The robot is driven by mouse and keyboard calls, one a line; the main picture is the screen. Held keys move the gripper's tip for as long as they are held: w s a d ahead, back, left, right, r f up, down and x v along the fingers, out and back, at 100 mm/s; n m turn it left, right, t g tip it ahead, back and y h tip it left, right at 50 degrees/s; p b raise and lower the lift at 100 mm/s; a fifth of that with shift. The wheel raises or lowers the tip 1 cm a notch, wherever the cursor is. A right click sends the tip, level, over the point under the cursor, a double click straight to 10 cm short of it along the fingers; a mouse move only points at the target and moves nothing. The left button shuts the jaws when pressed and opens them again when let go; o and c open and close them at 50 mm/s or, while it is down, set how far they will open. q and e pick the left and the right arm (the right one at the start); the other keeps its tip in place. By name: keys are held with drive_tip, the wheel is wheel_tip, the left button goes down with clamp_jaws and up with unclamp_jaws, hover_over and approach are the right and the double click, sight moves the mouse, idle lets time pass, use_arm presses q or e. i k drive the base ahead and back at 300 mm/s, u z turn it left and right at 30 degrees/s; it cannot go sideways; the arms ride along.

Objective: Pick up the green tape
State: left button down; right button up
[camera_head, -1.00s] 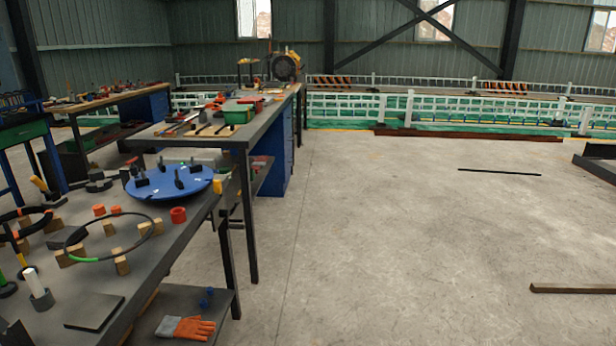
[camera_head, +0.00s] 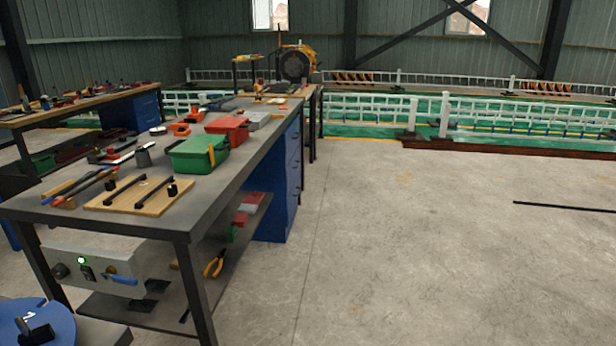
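I cannot make out a roll of green tape in this view. Neither of my grippers is in view.
A red box (camera_head: 228,127), a wooden board (camera_head: 138,196) and tools lie on the workbench. A grey control box (camera_head: 100,268) with a green light is under its near end. A blue disc (camera_head: 35,325) is at bottom left. The concrete floor (camera_head: 420,250) to the right is mostly clear.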

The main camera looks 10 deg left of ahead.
sight(231, 234)
drive_tip(key=i, duration=3.05)
drive_tip(key=u, duration=3.15)
drive_tip(key=i, duration=0.2)
drive_tip(key=z, duration=0.35)
